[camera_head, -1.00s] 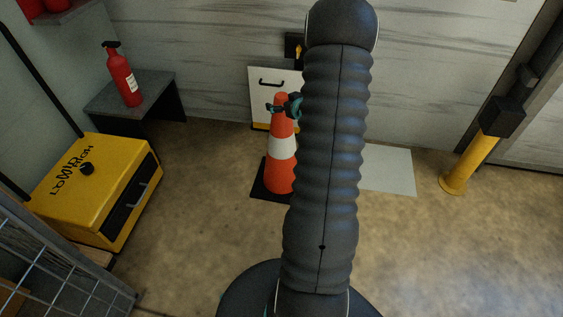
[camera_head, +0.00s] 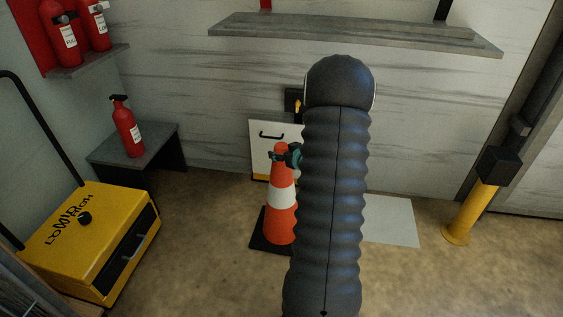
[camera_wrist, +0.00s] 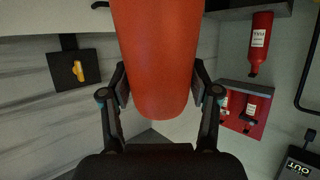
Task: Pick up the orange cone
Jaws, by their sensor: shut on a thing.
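The orange cone (camera_head: 281,226) has a white band and a dark square base. It stands upright left of my arm in the head view, its base apparently on the floor. My gripper (camera_head: 286,156) is shut on the cone near its top, partly hidden by my arm. In the wrist view, the cone (camera_wrist: 155,45) fills the upper middle, with one finger of my gripper (camera_wrist: 160,84) on each side of it. The cone's base is out of that view.
A white cabinet (camera_head: 262,150) stands behind the cone by the wall. A yellow box (camera_head: 75,235) and a low table with a red extinguisher (camera_head: 127,128) are at left. A yellow post (camera_head: 470,215) is at right. A shelf (camera_head: 350,32) crosses the wall above.

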